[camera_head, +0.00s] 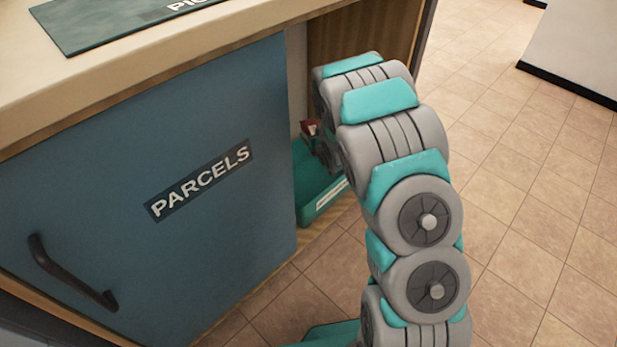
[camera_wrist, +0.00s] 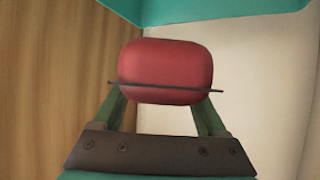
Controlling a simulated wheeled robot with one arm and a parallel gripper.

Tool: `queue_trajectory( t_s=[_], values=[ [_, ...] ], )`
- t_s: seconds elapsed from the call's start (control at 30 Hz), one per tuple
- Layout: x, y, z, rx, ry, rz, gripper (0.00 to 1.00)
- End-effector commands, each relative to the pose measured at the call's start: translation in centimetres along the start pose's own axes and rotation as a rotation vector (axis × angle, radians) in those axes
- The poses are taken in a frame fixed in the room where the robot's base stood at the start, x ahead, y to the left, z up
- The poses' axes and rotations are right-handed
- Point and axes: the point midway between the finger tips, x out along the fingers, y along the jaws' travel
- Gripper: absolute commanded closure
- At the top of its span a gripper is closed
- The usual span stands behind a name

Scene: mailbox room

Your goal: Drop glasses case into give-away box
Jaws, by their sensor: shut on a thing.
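The red glasses case (camera_wrist: 165,65) is held between the fingers of my gripper (camera_wrist: 160,103) in the wrist view. In the head view a small part of the red case (camera_head: 310,127) shows at my gripper (camera_head: 314,134), mostly hidden by my arm. A teal box (camera_head: 318,197) with a pale stripe stands low in the open bay, right of the blue door. I take it for the give-away box; its label is not readable. My gripper is above it in the picture. A teal edge (camera_wrist: 220,14) crosses the top of the wrist view.
The blue PARCELS door (camera_head: 150,200) with a dark handle (camera_head: 70,275) is left of the bay. A counter (camera_head: 150,60) with a dark green sign (camera_head: 110,22) lies above. Wooden walls bound the bay. The tiled floor (camera_head: 530,220) at right is clear.

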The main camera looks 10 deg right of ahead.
Motion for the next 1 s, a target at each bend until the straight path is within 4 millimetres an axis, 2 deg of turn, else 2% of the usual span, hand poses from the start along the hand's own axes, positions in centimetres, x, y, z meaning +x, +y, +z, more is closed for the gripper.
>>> queue_trajectory(
  t_s=[0.6, 0.93, 0.97, 1.0],
  values=[
    [2.7, 0.0, 5.0, 0.001, 0.000, 0.000, 0.85],
    [2.8, 0.0, 5.1, 0.001, 0.001, 0.000, 0.85],
    [2.8, 0.0, 5.1, 0.001, 0.001, 0.000, 0.22],
    [2.8, 0.0, 5.1, 0.001, 0.000, 0.000, 0.18]
  ],
)
